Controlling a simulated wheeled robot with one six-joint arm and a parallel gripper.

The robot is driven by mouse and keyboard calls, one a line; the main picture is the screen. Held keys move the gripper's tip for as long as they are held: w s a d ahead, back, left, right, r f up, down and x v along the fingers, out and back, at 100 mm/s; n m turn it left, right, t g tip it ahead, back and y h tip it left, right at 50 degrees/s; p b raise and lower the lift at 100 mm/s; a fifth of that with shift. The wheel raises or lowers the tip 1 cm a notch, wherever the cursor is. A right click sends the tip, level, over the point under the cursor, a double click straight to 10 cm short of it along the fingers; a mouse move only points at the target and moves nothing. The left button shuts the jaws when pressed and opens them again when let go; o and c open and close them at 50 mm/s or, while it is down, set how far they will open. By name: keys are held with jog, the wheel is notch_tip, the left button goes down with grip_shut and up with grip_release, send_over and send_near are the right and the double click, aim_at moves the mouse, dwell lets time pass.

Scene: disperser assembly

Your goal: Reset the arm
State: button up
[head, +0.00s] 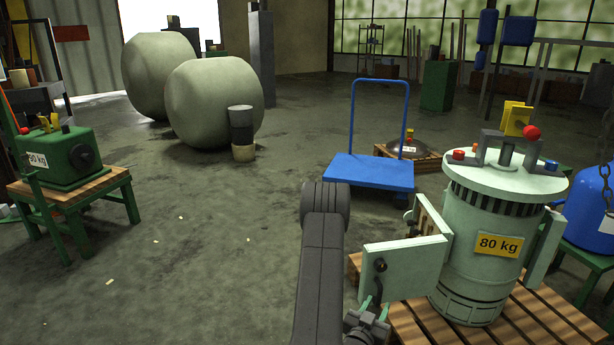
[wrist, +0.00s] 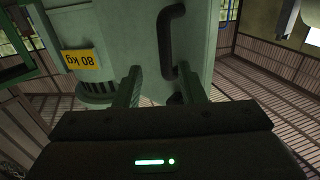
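My gripper (head: 374,302) is low in the middle of the head view, in front of the pale green side box (head: 405,268) of the 80 kg disperser (head: 486,250). In the wrist view my two green fingers (wrist: 160,88) stand well apart, so the gripper is open. A black bent handle (wrist: 168,45) on the pale green panel shows between and beyond the fingers; I see no grip on it. Whether a finger touches the panel I cannot tell. The yellow 80 kg label (wrist: 83,60) is upside down in the wrist view.
The disperser stands on a wooden pallet (head: 415,325). A blue cart (head: 368,171) is behind it, and a blue tank (head: 590,210) stands at right. A green 90 kg machine (head: 65,155) sits on a stand at left. The floor at centre left is clear.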

aim_at(381, 296)
jog(key=x, duration=0.4)
jog(key=shift+w+d, duration=0.1)
jog(key=shift+w, duration=0.1)
jog(key=shift+r, duration=0.1)
